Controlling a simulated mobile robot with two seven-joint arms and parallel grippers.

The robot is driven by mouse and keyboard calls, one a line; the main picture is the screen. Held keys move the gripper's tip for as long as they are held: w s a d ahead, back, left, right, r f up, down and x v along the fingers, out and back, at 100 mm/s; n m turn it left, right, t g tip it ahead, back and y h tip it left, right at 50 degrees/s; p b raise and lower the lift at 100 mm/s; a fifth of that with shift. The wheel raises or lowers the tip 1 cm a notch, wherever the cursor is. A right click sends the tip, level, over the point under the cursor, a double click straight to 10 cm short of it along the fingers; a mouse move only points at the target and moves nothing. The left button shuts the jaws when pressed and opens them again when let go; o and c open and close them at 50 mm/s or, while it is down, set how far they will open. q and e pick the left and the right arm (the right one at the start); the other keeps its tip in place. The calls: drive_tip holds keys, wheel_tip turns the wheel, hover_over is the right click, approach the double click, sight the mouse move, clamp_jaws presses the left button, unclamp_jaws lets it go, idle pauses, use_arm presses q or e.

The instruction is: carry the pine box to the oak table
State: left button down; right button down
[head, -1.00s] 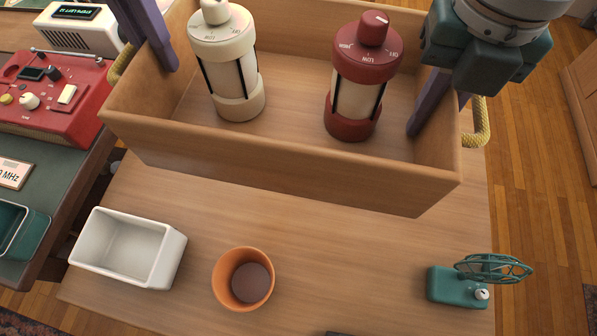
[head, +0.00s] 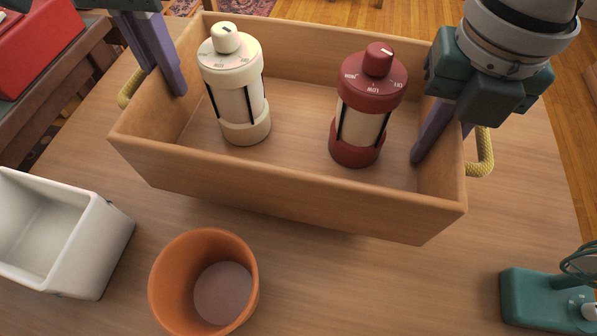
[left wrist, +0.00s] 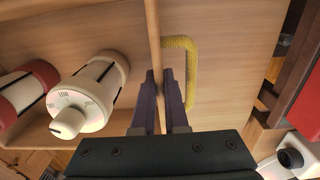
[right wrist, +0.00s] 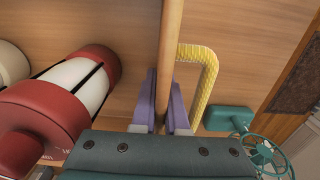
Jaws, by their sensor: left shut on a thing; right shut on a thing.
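The pine box (head: 290,192) is an open wooden crate with yellow rope handles at both ends. Inside stand a cream lantern-like canister (head: 240,105) and a dark red one (head: 362,125), both upright. My left gripper (head: 165,80) is shut on the box's left end wall, beside the rope handle; the left wrist view shows its fingers (left wrist: 161,82) on either side of the wall. My right gripper (head: 440,135) is shut on the right end wall, likewise in the right wrist view (right wrist: 164,90). The box is over the oak table (head: 330,285); I cannot tell whether it touches.
On the table in front of the box are a white open bin (head: 85,245) at left and an orange pot (head: 170,285). A teal fan (head: 535,300) stands at front right. A red device (head: 35,45) is on another table at far left. Bare tabletop lies between pot and fan.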

sight(187, 117)
use_arm(q)
drive_tip(key=shift+w, duration=0.1)
drive_tip(key=shift+f, duration=0.1)
use_arm(e)
drive_tip(key=shift+f, duration=0.15)
